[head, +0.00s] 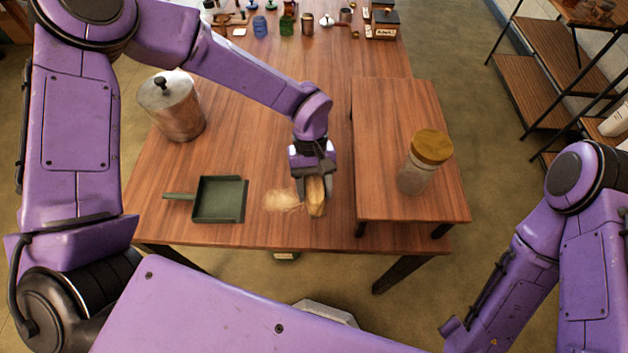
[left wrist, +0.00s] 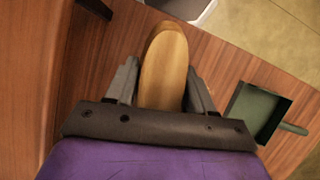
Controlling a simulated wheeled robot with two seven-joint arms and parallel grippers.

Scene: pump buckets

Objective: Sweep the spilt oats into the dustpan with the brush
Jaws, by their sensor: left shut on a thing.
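My left gripper (head: 314,184) is shut on the wooden brush (head: 317,197), whose pale wooden back shows between the fingers; it also shows in the left wrist view (left wrist: 164,66). Its bristles are hidden. The spilt oats (head: 282,200) lie in a small pale heap on the table, just left of the brush. The dark green dustpan (head: 219,200) lies flat left of the oats, its handle pointing left and its open side facing the oats. In the left wrist view the dustpan (left wrist: 258,110) is at the right. My right gripper is not in view.
A raised wooden shelf (head: 385,120) stands right of the brush, with a cork-lidded glass jar (head: 418,172) on it. A metal canister (head: 172,107) stands at the left. Small jars and boxes (head: 310,22) line the far end. The table's middle (head: 240,130) is clear.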

